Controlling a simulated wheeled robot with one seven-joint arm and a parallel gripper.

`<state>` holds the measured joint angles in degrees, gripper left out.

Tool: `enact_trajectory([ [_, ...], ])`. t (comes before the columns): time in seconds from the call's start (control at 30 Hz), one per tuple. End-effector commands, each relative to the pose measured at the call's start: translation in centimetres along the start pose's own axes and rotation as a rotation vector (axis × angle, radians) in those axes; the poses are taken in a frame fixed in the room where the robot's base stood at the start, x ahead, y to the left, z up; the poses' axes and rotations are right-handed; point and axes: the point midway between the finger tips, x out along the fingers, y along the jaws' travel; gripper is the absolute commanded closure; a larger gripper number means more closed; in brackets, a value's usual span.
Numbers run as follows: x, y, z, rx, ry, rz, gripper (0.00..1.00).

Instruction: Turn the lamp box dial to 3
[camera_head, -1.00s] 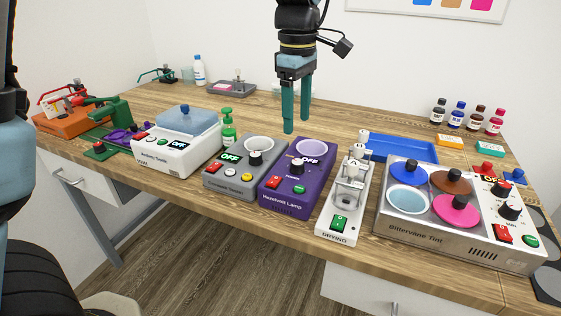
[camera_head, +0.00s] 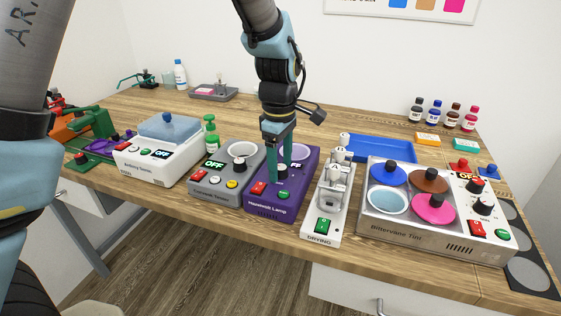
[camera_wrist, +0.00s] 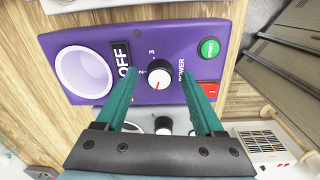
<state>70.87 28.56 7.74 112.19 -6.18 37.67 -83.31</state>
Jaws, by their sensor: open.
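The purple lamp box (camera_head: 262,209), labelled Hazelholt Lamp, stands near the table's front edge. Its display (camera_wrist: 122,60) reads OFF. Its black dial with a white face (camera_wrist: 160,72) is numbered, with 2 and 3 readable beside it. A small red mark shows on the dial face, toward the gripper side of the wrist picture, away from the 3. My gripper (camera_head: 280,173) is open and low over the box. In the wrist view its teal fingers (camera_wrist: 159,80) stand on either side of the dial with visible gaps. In the head view the fingers partly hide the dial.
The grey box (camera_head: 226,186) is close on the left, and the white drying rack (camera_head: 326,212) close on the right. A red switch (camera_wrist: 209,89) and green button (camera_wrist: 209,48) sit near the dial. A blue tray (camera_head: 380,149) lies behind.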

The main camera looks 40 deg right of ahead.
Motion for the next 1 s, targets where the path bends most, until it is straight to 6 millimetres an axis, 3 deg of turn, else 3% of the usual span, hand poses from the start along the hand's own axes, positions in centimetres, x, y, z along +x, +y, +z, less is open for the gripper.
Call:
enact_trajectory([
  [0.13,-0.01,0.00,0.00,0.000,0.000,0.000,0.31],
  [0.73,-0.05,-0.01,-0.01,0.000,0.000,0.000,0.99],
  [1.0,-0.06,-0.01,-0.02,0.002,0.000,0.000,1.00],
])
